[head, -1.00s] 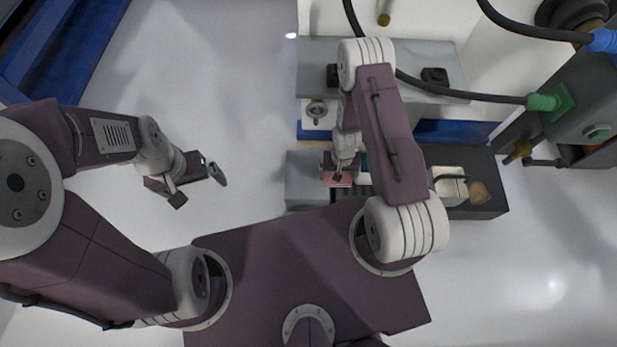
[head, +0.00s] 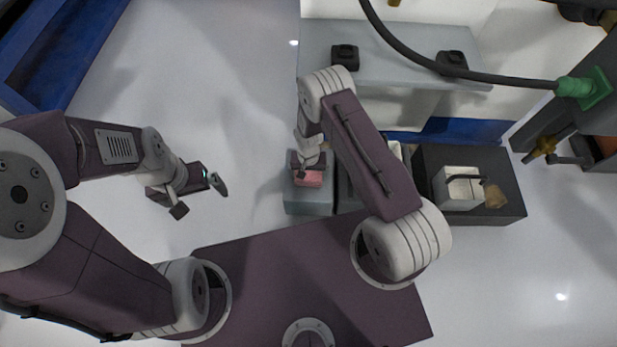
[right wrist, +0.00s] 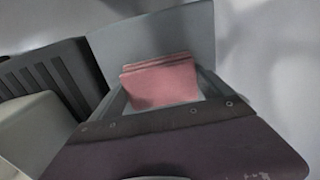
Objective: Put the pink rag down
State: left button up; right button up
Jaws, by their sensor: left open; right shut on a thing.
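The pink rag (head: 309,179) is held by my right gripper (head: 308,168), over the light grey box top (head: 307,203) left of the dark trays. In the right wrist view, the folded pink rag (right wrist: 160,82) sits between the grey fingers, with the grey box surface (right wrist: 150,35) behind it. I cannot tell whether the rag touches that surface. My right gripper is shut on the rag. My left gripper (head: 199,197) is open and empty, away to the left above the floor.
A dark tray (head: 510,205) with a white container (head: 461,189) and a tan piece (head: 494,195) stands to the right. A grey shelf (head: 400,60) is behind. A black hose (head: 450,70) crosses above it. The floor on the left is clear.

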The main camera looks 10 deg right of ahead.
aim_at(309, 175)
jog(key=shift+r, duration=0.1)
jog(key=o, duration=1.1)
notch_tip(309, 175, up, 8)
jog(key=p, duration=0.5)
jog(key=shift+f, duration=0.2)
jog(key=shift+f, duration=0.1)
